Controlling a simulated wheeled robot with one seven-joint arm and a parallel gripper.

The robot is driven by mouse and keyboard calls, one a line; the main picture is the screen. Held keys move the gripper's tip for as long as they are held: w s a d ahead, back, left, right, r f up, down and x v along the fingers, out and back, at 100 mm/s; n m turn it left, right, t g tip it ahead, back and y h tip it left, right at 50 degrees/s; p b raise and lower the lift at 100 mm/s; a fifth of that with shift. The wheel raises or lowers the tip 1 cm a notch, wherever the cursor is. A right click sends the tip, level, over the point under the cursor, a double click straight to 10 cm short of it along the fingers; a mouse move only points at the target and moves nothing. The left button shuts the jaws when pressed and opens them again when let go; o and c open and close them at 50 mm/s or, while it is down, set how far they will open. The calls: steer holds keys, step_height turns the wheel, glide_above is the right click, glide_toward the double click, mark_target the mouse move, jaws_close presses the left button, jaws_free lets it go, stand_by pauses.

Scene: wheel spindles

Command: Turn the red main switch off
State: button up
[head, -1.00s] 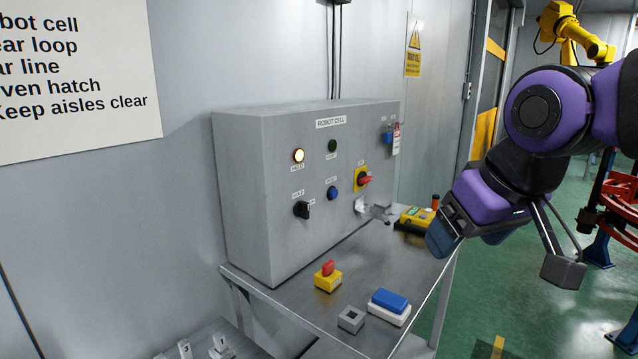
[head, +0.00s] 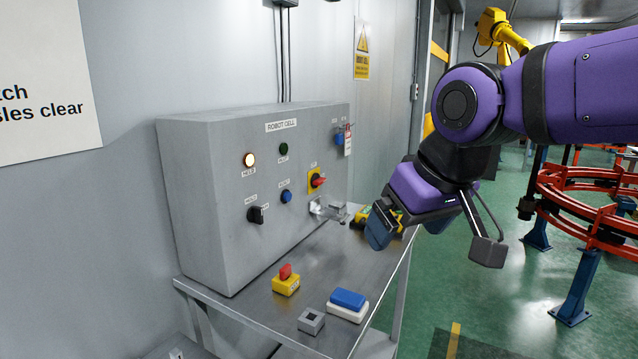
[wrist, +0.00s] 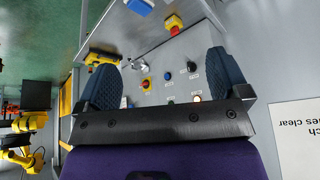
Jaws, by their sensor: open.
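The red main switch (head: 318,181) is a rotary handle on a yellow plate on the front of the grey control box (head: 225,237), below the padlock and tag. Its red handle points to the right in the head view. It also shows small in the wrist view (wrist: 146,84), between my fingers. My gripper (head: 433,240) is open and empty, in the air to the right of the box, apart from the switch. Its two dark blue fingers also frame the wrist view (wrist: 163,72).
The steel table (head: 255,312) holds a yellow block with a red knob (head: 286,281), a grey socket block (head: 311,321), and a blue and white box (head: 347,305). A metal bracket (head: 328,210) juts out below the switch. Red railing (head: 585,215) stands at right.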

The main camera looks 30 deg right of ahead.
steer(key=w+a+r+m+g+y, duration=0.15)
steer(key=w+m+y, duration=0.65)
steer(key=w, duration=2.1)
steer(key=w+d+f+m+t, duration=0.25)
steer(key=w+m, duration=0.25)
steer(key=w, duration=0.5)
steer(key=m+t+y, duration=0.2)
steer(key=m+t, duration=0.7)
steer(key=m, duration=0.7)
glide_toward(320, 182)
steer(key=x, duration=0.3)
steer(key=d+x, duration=0.1)
steer(key=x, duration=0.3)
steer(key=w+f+x, duration=0.1)
steer(key=x, duration=0.3)
steer(key=shift+w+d, duration=0.1)
steer(key=shift+d, duration=0.3)
steer(key=c, duration=0.9)
steer(key=shift+c, duration=0.2)
